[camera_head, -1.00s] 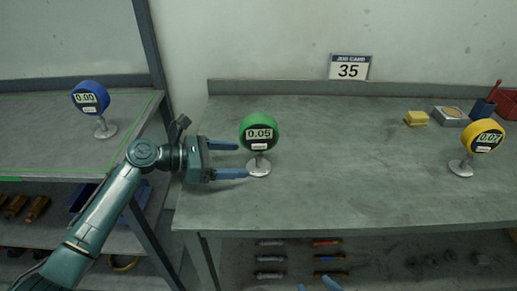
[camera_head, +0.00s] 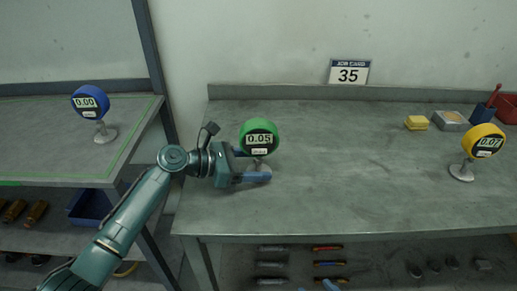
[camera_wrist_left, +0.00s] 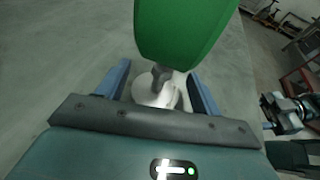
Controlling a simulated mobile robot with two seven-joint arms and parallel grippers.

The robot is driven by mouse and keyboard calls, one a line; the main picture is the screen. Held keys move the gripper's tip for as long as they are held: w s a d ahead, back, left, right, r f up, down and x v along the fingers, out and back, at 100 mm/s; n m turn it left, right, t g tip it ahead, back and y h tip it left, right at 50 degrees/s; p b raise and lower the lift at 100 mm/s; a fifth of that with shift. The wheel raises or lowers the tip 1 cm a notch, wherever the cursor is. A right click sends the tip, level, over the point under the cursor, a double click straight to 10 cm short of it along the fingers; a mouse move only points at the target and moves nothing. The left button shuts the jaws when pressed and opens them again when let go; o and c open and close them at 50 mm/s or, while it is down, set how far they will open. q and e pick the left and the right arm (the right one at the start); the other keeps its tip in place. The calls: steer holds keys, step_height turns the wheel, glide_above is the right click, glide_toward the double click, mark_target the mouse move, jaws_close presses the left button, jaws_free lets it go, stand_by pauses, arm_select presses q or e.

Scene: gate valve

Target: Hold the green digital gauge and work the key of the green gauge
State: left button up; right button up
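The green digital gauge (camera_head: 259,137) stands near the left end of the workbench, reading 0.05, with a small white label low on its face. My left gripper (camera_head: 258,166) is open, its blue fingers on either side of the gauge's stem, below the round head. The left wrist view shows the stem (camera_wrist_left: 160,76) between the two spread fingers (camera_wrist_left: 157,92), with a gap on each side. The gauge's head hides part of one finger in the head view. I cannot make out the key. My right gripper (camera_head: 316,287) shows only as two separated blue fingertips at the bottom edge.
A blue gauge (camera_head: 90,102) reading 0.00 stands on the left bench. A yellow gauge (camera_head: 483,141) reading 0.07 stands at the right. A yellow block (camera_head: 416,122) and a blue holder (camera_head: 482,112) sit at the back right. The bench middle is clear.

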arm_select(q)
steer(key=c, duration=1.2)
arm_select(e)
steer(key=shift+a+r, duration=0.1)
steer(key=shift+r, duration=0.05)
jaws_close()
stand_by(0.6)
steer(key=w+a+r+y, duration=0.2)
steer(key=w+a+r, duration=0.1)
steer(key=r, duration=0.3)
steer(key=w+a+r+y, duration=0.3)
steer(key=a+r, duration=0.1)
steer(key=r, duration=0.3)
steer(key=w+a+r+y, duration=0.3)
steer(key=r, duration=0.4)
steer(key=shift+w+a+m, duration=0.25)
steer(key=shift+w+m, duration=0.05)
